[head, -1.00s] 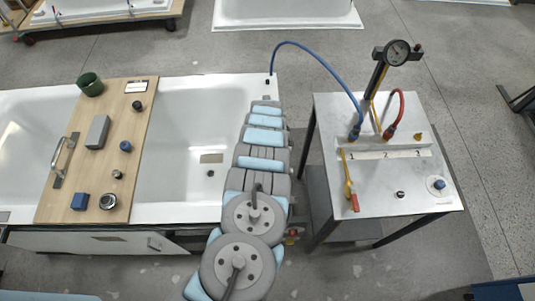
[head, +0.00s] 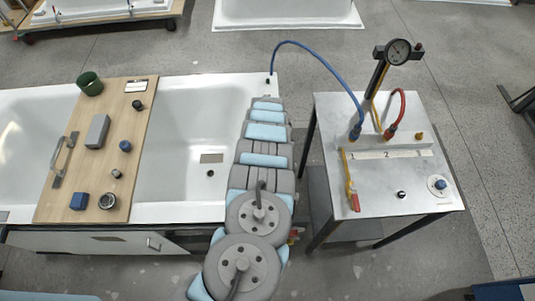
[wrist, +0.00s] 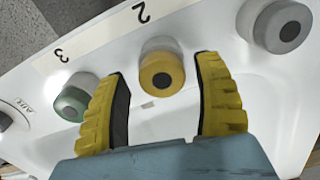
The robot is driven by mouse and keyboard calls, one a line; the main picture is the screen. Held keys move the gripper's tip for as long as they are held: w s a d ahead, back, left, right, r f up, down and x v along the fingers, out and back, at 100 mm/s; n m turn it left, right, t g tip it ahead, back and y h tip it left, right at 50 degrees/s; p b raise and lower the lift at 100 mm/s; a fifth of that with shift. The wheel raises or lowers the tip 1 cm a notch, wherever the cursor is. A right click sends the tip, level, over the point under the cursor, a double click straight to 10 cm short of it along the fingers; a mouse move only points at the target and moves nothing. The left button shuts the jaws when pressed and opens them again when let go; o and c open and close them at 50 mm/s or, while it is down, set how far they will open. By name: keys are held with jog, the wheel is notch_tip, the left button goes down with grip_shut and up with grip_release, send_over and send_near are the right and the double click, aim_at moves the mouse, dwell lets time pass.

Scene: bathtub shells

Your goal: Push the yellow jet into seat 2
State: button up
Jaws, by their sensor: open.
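In the wrist view, the yellow jet (wrist: 162,72) is a short round plug with a dark centre, standing out from a white surface near the label 2 (wrist: 140,12). A grey collar shows around it; how deep it sits is unclear. My gripper (wrist: 163,67) has yellow-padded fingers spread wide, one on each side of the jet as seen, with nothing held. Whether the fingers touch the jet or the surface cannot be told. In the head view my arm hides the gripper and the jet.
A green-rimmed plug (wrist: 70,105) sits near label 3 (wrist: 62,57), just beyond the left finger. A grey plug (wrist: 283,25) stands at upper right. In the head view, a wooden board (head: 60,200) with small parts spans the tub (head: 180,120); a test cart (head: 375,190) with hoses stands right.

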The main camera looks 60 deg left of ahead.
jog(key=shift+w+d+r, duration=0.1)
jog(key=shift+d+r, duration=0.05)
jog(key=shift+r, duration=5.25)
